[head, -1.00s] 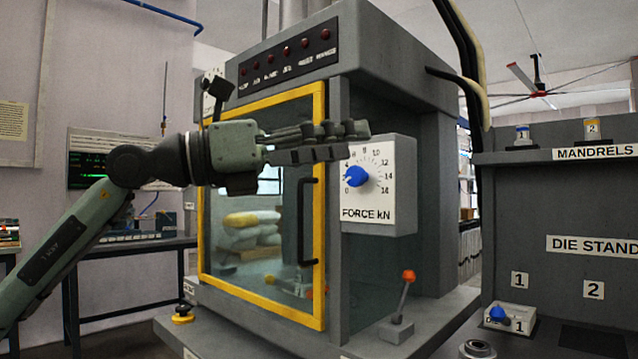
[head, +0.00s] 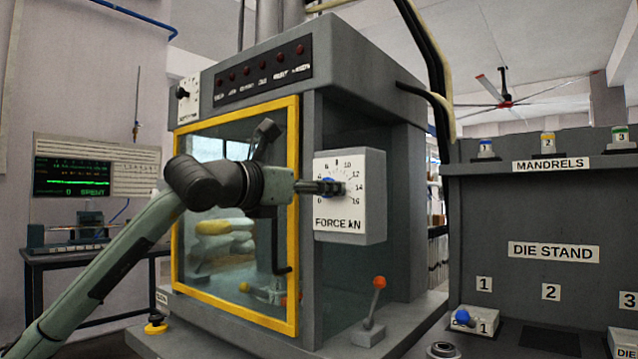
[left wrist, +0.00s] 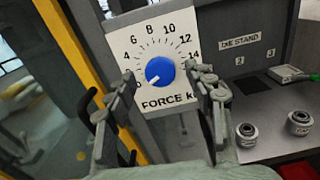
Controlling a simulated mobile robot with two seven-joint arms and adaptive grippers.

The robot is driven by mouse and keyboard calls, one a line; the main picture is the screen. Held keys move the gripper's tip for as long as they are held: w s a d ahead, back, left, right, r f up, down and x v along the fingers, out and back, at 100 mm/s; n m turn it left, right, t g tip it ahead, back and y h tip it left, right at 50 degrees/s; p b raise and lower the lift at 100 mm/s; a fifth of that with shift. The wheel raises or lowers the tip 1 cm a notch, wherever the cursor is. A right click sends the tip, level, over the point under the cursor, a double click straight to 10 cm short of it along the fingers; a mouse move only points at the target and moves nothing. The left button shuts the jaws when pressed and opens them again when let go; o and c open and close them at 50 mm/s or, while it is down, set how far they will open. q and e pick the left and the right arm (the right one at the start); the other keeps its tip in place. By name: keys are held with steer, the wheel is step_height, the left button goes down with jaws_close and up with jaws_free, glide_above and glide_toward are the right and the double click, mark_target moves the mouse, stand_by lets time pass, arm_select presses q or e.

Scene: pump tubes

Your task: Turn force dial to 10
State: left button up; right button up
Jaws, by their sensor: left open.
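The force dial is a blue round knob (left wrist: 160,70) on a white scale plate (head: 363,168) marked FORCE kN. In the left wrist view its white mark points to the lower left, by the low end of the scale. My left gripper (head: 338,187) is open, with its fingertips at the plate. In the left wrist view my left gripper (left wrist: 160,74) has one finger on each side of the knob, with gaps between. In the head view the fingers hide much of the knob (head: 327,183). My right gripper is out of view.
The grey press has a yellow-framed glass door (head: 297,215) left of the dial. An orange-tipped lever (head: 379,283) stands below it. The die stand (head: 555,210), with labelled mandrels above, is at the right. A monitor (head: 72,178) stands at the far left.

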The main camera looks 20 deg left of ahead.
arm_select(q)
steer(key=shift+w+d, duration=0.15)
steer(key=shift+w, duration=0.15)
steer(key=c, duration=1.2)
steer(key=shift+o, duration=0.2)
